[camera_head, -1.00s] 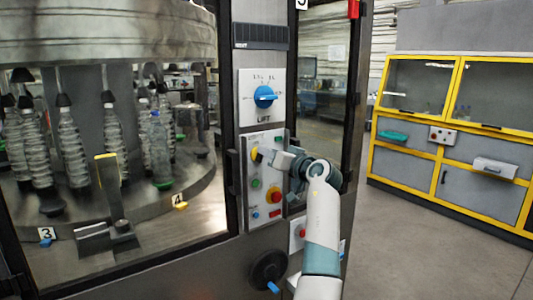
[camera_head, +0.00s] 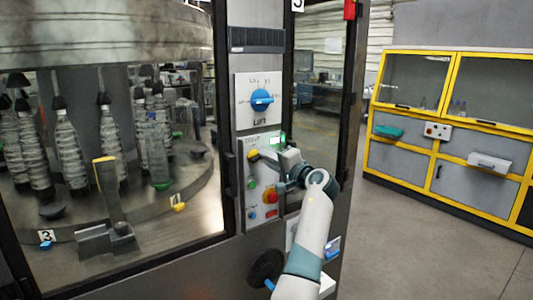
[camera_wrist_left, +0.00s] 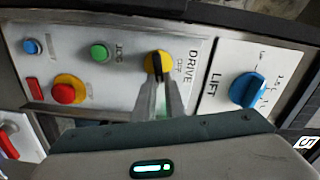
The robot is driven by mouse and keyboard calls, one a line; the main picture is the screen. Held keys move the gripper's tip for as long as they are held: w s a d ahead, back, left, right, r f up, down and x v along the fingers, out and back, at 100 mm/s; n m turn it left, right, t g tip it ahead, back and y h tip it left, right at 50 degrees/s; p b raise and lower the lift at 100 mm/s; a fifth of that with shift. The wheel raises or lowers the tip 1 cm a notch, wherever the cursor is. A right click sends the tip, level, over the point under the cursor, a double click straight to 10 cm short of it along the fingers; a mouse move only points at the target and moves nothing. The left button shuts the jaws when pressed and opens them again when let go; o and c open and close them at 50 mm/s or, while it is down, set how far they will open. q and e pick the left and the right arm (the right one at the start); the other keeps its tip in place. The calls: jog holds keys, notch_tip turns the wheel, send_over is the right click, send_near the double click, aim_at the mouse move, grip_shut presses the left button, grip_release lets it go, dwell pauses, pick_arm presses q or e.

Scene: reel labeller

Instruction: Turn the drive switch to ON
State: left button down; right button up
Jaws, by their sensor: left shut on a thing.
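The drive switch (camera_wrist_left: 158,62) is a yellow round base with a dark knob, beside the printed word DRIVE on the white panel (camera_wrist_left: 125,85). In the head view the switch (camera_head: 253,155) shows as a bit of yellow at the tip of my left gripper (camera_head: 262,155). In the left wrist view the fingers of my left gripper (camera_wrist_left: 167,92) are shut on the knob and cover part of it. I cannot read clearly which mark the knob points to. My right gripper is not in view.
A blue LIFT knob (camera_head: 262,100) sits above the drive switch. A green JOG button (camera_wrist_left: 99,52), a red button on yellow (camera_wrist_left: 68,90) and a blue button (camera_wrist_left: 32,46) share the panel. A black handwheel (camera_head: 266,268) is below. Yellow-framed cabinets (camera_head: 455,140) stand at the right.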

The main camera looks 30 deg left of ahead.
pick_arm(q)
jog(key=m+p, duration=0.1)
jog(key=m, duration=0.2)
jog(key=shift+f+p, duration=0.15)
jog(key=shift+p, duration=0.15)
dwell(0.3)
jog(key=c, duration=1.8)
grip_release()
jog(key=shift+w+f, duration=0.1)
